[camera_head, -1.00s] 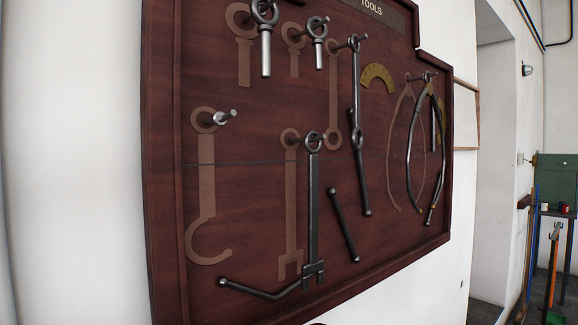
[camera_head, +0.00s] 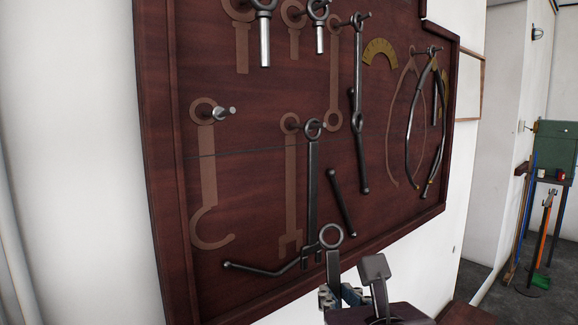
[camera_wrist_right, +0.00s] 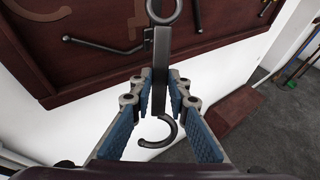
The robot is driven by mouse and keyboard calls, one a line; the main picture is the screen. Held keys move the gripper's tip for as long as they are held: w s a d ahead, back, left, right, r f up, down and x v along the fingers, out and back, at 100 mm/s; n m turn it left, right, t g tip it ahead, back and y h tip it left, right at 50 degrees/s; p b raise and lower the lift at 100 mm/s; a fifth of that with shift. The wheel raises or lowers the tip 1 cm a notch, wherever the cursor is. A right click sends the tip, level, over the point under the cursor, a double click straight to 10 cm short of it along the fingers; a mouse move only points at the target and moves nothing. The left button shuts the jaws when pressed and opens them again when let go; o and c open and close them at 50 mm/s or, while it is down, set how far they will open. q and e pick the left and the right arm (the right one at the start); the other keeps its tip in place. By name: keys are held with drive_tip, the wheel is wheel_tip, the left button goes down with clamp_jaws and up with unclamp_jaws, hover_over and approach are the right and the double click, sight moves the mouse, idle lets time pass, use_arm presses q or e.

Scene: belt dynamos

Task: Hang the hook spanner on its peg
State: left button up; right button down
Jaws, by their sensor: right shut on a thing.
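The hook spanner is dark metal, with a ring (camera_head: 331,236) on top, a flat shank and a curved hook at the bottom. My right gripper (camera_head: 345,294) is shut on its shank, low in front of the board's bottom edge. In the right wrist view the spanner (camera_wrist_right: 160,68) hangs upright between the blue-padded fingers, ring up and hook (camera_wrist_right: 158,132) below them. A bare peg (camera_head: 226,112) sticks out at the board's left, above a painted hook-shaped outline (camera_head: 208,180). The ring is below and right of this peg, apart from it. My left gripper is not in view.
The dark red tool board (camera_head: 250,200) carries several hung tools. A fork-ended spanner (camera_head: 312,190) hangs right of the bare peg, and a bent rod (camera_head: 262,270) sits low on the board. A green box (camera_head: 555,150) stands at the far right.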

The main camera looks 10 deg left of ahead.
drive_tip(key=s+a+r+n+g+y+p, duration=0.1)
drive_tip(key=s+a+r+n+y+p, duration=0.15)
drive_tip(key=r, duration=0.35)
drive_tip(key=s+a+r+n+g+y+p, duration=0.1)
drive_tip(key=s+a+r+n+y, duration=0.1)
drive_tip(key=r+y, duration=0.3)
drive_tip(key=s+a+r+n+y+p, duration=0.1)
drive_tip(key=s+a+r+n+y, duration=0.15)
drive_tip(key=r, duration=0.55)
drive_tip(key=f+b+x, duration=0.1)
drive_tip(key=f+x, duration=0.1)
drive_tip(key=x, duration=0.7)
drive_tip(key=shift+w, duration=0.4)
drive_tip(key=shift+a, duration=0.15)
drive_tip(key=c, duration=1.8)
unclamp_jaws()
drive_tip(key=shift+o, duration=0.2)
drive_tip(key=shift+f, duration=0.15)
